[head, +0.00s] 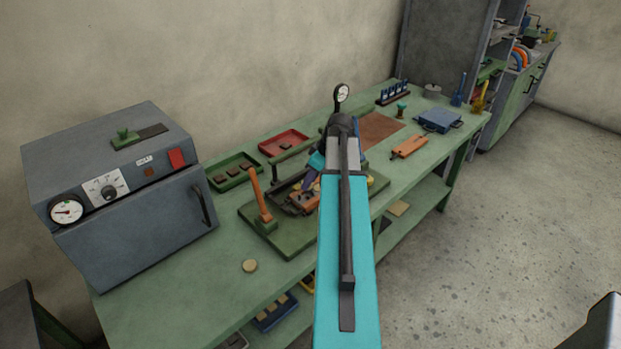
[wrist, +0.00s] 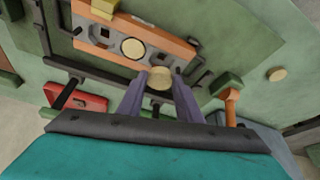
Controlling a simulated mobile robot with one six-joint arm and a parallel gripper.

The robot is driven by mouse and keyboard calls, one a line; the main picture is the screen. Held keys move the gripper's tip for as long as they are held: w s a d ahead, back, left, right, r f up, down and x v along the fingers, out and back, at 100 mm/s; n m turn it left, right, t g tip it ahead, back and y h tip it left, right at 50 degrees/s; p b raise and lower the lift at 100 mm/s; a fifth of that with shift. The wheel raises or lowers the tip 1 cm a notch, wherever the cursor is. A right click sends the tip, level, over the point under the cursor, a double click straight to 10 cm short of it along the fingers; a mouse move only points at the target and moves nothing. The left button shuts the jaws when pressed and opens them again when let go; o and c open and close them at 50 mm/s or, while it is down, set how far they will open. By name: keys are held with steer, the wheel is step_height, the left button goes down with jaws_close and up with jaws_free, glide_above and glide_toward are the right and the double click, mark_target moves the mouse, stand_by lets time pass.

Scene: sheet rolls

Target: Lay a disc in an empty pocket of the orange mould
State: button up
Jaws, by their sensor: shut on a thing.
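The orange mould (wrist: 183,48) lies on the press in the wrist view. It has a round pocket (wrist: 132,47) with a pale round face inside a dark ring, and darker squarish openings to either side. It also shows in the head view (head: 301,204), mostly hidden by my arm. My gripper (wrist: 159,84) is shut on a pale yellow disc (wrist: 159,77), held between its purple fingertips near the mould's edge. I cannot tell the disc's height above the mould. In the head view my gripper (head: 308,187) is over the press and partly hidden.
A yellow block (wrist: 103,8) sits at the mould's far edge. An upright orange lever (head: 260,195) stands beside the mould. A loose pale disc (head: 250,266) lies on the bench. A red tray (head: 284,142) and green tray (head: 233,171) lie behind; a grey oven (head: 130,190) stands left.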

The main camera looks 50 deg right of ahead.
mark_target(312, 187)
steer(key=shift+f+b, duration=1.1)
steer(key=shift+f, duration=1.05)
steer(key=shift+a+f, duration=0.1)
